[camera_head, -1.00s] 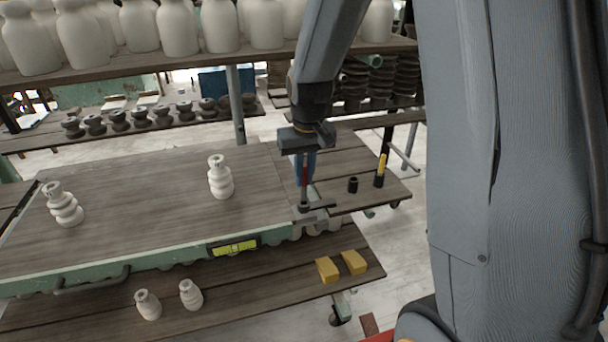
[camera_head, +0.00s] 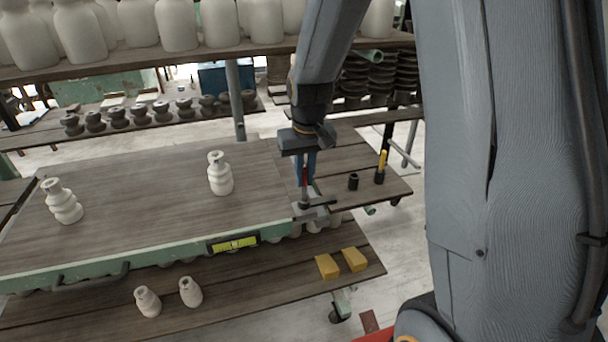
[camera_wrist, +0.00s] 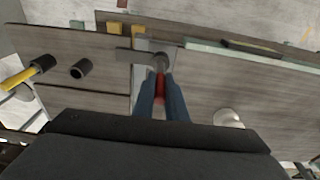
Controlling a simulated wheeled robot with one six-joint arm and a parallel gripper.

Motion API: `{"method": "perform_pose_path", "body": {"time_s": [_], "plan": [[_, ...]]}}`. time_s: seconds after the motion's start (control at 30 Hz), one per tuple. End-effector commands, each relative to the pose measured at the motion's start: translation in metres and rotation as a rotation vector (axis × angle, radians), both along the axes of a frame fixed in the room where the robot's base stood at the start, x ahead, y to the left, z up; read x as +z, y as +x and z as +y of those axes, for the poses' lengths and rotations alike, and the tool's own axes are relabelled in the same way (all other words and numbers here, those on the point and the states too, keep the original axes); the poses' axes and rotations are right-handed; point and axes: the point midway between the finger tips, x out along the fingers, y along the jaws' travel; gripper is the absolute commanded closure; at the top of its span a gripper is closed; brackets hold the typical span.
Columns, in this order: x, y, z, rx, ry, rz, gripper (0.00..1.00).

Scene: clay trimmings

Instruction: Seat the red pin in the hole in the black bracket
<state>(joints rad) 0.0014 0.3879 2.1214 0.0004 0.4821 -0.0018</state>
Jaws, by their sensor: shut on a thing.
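My gripper (camera_head: 306,172) points down at the right end of the near workbench, its blue fingers closed on the red pin (camera_head: 305,180). The pin is upright between the fingertips; it also shows in the wrist view (camera_wrist: 160,88). Below it is the dark bracket (camera_head: 322,201), by a grey metal plate (camera_head: 312,214) at the table's corner. In the wrist view, the bracket (camera_wrist: 127,56) reaches left from a dark round part under the pin. The hole is hidden, and I cannot tell whether the pin's lower end is inside it.
A black cup (camera_head: 353,182) and a yellow-and-black tool (camera_head: 381,167) stand on the wooden surface to the right. White clay pieces (camera_head: 220,174) stand on the table at left. A yellow-green level (camera_head: 235,244) is on the front edge. Two yellow blocks (camera_head: 327,266) lie on the lower shelf.

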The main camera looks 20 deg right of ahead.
Motion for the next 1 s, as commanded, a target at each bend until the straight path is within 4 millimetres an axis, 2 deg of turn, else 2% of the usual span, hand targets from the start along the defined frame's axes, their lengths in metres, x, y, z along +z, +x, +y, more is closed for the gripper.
{"method": "perform_pose_path", "body": {"time_s": [1.0], "plan": [[-0.024, 0.0, 0.0, 0.0, 0.0, 0.0, 1.0]]}}
